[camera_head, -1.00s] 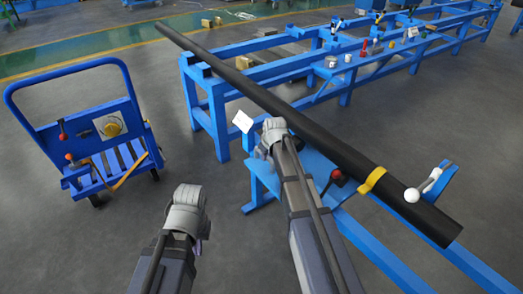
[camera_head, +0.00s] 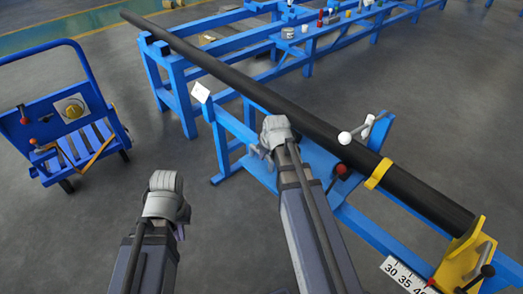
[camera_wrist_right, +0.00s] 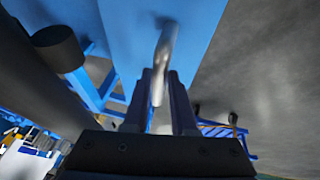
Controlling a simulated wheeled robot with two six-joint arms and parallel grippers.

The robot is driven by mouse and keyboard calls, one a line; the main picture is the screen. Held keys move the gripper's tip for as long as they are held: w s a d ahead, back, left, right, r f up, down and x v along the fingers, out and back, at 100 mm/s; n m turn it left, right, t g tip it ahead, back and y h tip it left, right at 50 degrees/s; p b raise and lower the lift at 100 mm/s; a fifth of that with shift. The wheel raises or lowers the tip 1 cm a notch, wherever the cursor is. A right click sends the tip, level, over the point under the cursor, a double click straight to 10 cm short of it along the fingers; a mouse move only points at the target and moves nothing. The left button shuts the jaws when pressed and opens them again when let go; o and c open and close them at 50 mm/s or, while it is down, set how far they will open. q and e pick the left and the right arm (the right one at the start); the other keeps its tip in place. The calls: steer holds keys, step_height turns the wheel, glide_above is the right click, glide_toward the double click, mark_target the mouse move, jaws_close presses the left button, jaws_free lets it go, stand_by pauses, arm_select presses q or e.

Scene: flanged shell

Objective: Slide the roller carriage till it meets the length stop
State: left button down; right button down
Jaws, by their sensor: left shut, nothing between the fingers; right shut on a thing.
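A long black pipe (camera_head: 260,98) lies across the blue frame, with a yellow strap (camera_head: 378,173) around it. The blue roller carriage (camera_head: 318,160), with a red-knobbed lever (camera_head: 342,170), is under the pipe, beside my right gripper (camera_head: 275,132). In the right wrist view, my right gripper (camera_wrist_right: 160,90) is shut on a grey handle (camera_wrist_right: 163,55) in front of a blue surface. The yellow length stop (camera_head: 466,255) is at lower right, at the pipe's near end; I cannot tell whether they touch. My left gripper (camera_head: 166,190) is shut and empty, clear of the frame.
A white-ball clamp handle (camera_head: 345,137) stands by the pipe. A number scale (camera_head: 403,275) lies beside the stop. A blue trolley (camera_head: 70,120) stands at left. A long blue bench (camera_head: 345,40) with small items is behind. Grey floor is open between trolley and frame.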

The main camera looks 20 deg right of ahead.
steer(key=shift+s, duration=0.1)
stand_by(0.3)
steer(key=c, duration=0.7)
jaws_free()
steer(key=shift+c, duration=0.2)
steer(key=shift+r, duration=0.1)
steer(key=p+v, duration=0.7)
steer(key=shift+s+r, duration=0.2)
steer(key=shift+r, duration=0.15)
